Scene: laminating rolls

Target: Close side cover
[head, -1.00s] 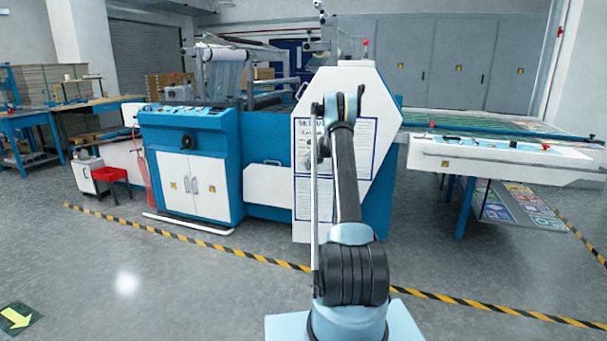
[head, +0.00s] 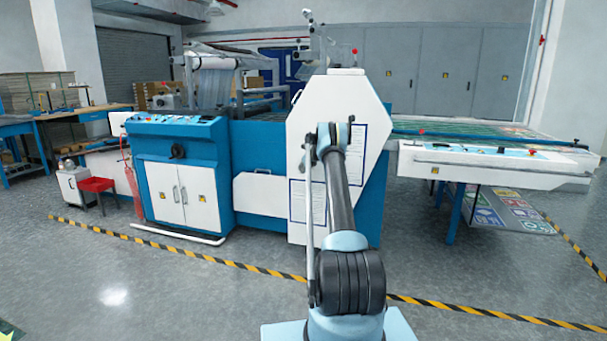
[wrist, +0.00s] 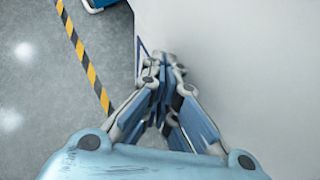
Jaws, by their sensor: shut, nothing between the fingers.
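The side cover (head: 343,100) is a large white panel with angled corners and blue-bordered notices. It stands upright on the blue laminating machine in the middle of the head view. My arm covers part of its middle. In the wrist view, a plain white surface (wrist: 245,70), which looks like the cover, fills the right side. My gripper (wrist: 166,66) is shut and empty, its fingertips close beside that surface. I cannot tell whether they touch. In the head view my gripper cannot be made out clearly against my arm and the cover. How far the cover stands open cannot be told.
A blue cabinet with white doors (head: 183,192) stands left of the cover. A white-edged sheet table (head: 490,165) extends right. Yellow-black floor tape (head: 255,269) runs before the machine. A red stool (head: 97,187) stands at left. The grey floor in front is clear.

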